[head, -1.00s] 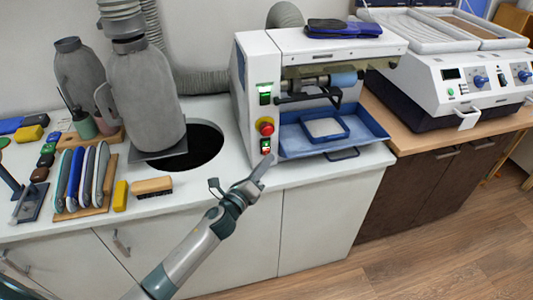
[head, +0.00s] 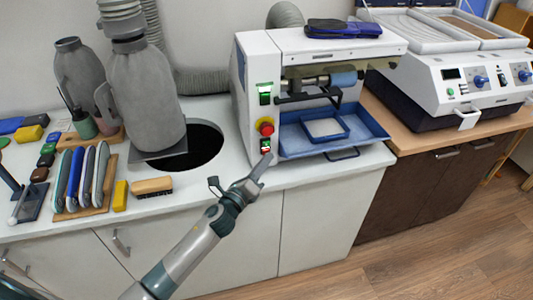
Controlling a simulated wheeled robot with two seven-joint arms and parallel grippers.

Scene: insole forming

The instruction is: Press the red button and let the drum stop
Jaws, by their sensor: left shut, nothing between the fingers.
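The white grinding machine (head: 252,60) stands on the white counter. On its front left panel are a green switch (head: 265,93), a red emergency knob on a yellow base (head: 266,127) and a lower red and green button pair (head: 266,147). The blue drum (head: 343,79) sits inside the open front; I cannot tell whether it turns. My left gripper (head: 265,161) is shut and empty, its tip just below the lower button pair, and I cannot tell whether it touches the panel. My right gripper is not in view.
A blue tray (head: 375,132) juts out under the drum. A second machine (head: 455,75) stands at right.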

